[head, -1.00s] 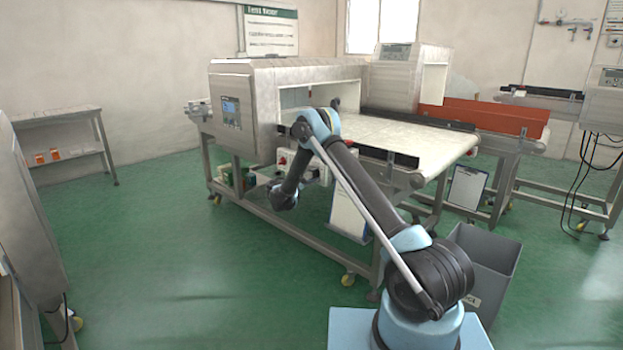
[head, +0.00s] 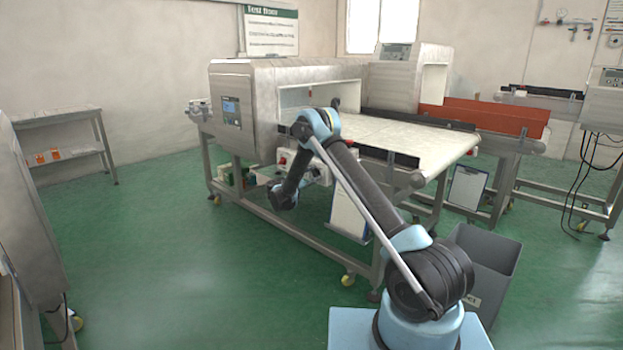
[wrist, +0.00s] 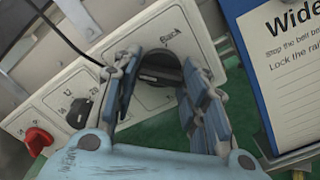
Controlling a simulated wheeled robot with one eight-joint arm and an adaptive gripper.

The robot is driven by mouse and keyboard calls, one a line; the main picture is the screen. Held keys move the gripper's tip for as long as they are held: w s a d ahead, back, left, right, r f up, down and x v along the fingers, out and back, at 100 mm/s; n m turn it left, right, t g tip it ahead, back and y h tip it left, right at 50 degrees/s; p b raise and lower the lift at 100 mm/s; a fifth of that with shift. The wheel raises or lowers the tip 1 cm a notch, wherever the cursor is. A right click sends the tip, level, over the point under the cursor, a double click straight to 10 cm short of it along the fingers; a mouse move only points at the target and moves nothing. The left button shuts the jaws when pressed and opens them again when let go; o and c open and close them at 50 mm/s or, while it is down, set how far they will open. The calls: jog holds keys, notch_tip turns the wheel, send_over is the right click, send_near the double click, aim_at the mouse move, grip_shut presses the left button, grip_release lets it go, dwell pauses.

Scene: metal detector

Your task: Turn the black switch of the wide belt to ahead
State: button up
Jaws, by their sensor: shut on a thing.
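The black switch (wrist: 160,72) is a round knob on a pale control panel (wrist: 60,85) in the wrist view. Lettering that looks like "Back" is printed on the panel beside it. My gripper (wrist: 160,66) has one finger on each side of the knob and is shut on it. The fingers hide part of the knob, so I cannot read its exact setting. In the head view my arm reaches the side of the wide belt's machine (head: 302,95), and my gripper is hidden there.
A second black knob (wrist: 79,112) and a red knob (wrist: 38,140) sit left on the panel. A clipboard headed "Wide" (wrist: 285,80) hangs close on the right. A grey bin (head: 485,265) stands beside my base. The green floor at left is clear.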

jog(key=shift+a, duration=0.1)
dwell(0.3)
jog(key=o, duration=1)
jog(key=shift+f, duration=0.1)
jog(key=shift+o, duration=0.3)
jog(key=shift+s, duration=0.1)
jog(key=v, duration=1.1)
jog(key=shift+s+a, duration=0.25)
jog(key=shift+a, duration=0.05)
jog(key=shift+d, duration=0.1)
